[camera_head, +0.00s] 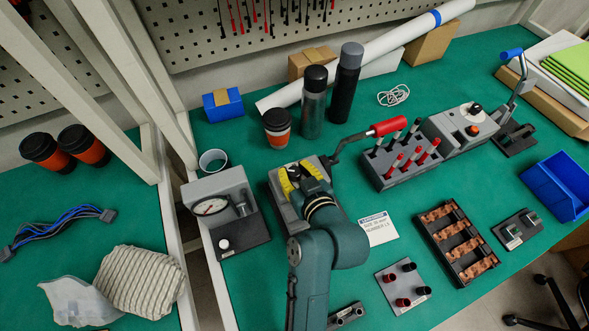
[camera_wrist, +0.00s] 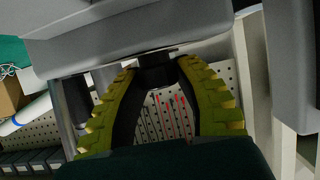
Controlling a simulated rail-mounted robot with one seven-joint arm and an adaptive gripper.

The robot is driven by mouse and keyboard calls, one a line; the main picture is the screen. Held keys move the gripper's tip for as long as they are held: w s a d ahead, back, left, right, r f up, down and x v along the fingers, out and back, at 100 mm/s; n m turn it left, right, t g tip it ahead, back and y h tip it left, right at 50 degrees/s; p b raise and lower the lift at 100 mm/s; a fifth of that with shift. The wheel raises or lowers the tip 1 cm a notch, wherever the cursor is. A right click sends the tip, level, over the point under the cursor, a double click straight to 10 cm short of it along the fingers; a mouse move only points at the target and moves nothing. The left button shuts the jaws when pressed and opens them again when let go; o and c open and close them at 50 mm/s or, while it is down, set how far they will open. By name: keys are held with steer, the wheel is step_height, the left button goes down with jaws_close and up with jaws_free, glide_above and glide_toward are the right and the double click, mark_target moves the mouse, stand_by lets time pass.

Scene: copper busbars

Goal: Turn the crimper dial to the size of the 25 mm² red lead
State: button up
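The crimper (camera_head: 280,211) is a grey block on the bench with a lever ending in a red grip (camera_head: 390,126); my arm covers part of it. My gripper (camera_head: 299,176) has yellow ribbed fingers and is over the crimper. In the wrist view its fingers lean in on both sides of a short dark knob (camera_wrist: 156,72) under a grey body, which looks like the dial. No gap shows between the fingertips and the knob. The dial's size marks are not visible. Red leads (camera_head: 405,167) stand upright in a grey rack (camera_head: 382,178); their sizes are not readable.
A gauge stand (camera_head: 225,213) is close left of the crimper. A cup (camera_head: 277,127) and two bottles (camera_head: 313,100) stand behind it. A printed card (camera_head: 378,229) lies to the right. Further right are a box with a dial (camera_head: 461,128) and a copper-part tray (camera_head: 431,221).

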jaws_close()
steer(key=shift+h+p, duration=0.3)
steer(key=shift+p, duration=0.25)
steer(key=shift+a+r+m+h+p, duration=0.1)
steer(key=shift+r+m+h+p, duration=0.05)
steer(key=shift+m+h+p, duration=0.65)
steer(key=shift+m+t+h+p, duration=0.4)
steer(key=shift+m+h+p, duration=0.5)
steer(key=shift+h+p, duration=0.15)
steer(key=shift+f+m+h+b, duration=0.25)
steer(key=shift+m+h+b, duration=0.2)
steer(key=shift+m+h, duration=0.2)
steer(key=shift+f+m+h+b, duration=0.2)
steer(key=shift+m+h+b, duration=0.2)
steer(key=shift+m+h, duration=0.2)
steer(key=m+h+b, duration=0.2)
steer(key=shift+r+g+b, duration=0.1)
steer(key=shift+g+b, duration=0.2)
steer(key=shift+h, duration=0.3)
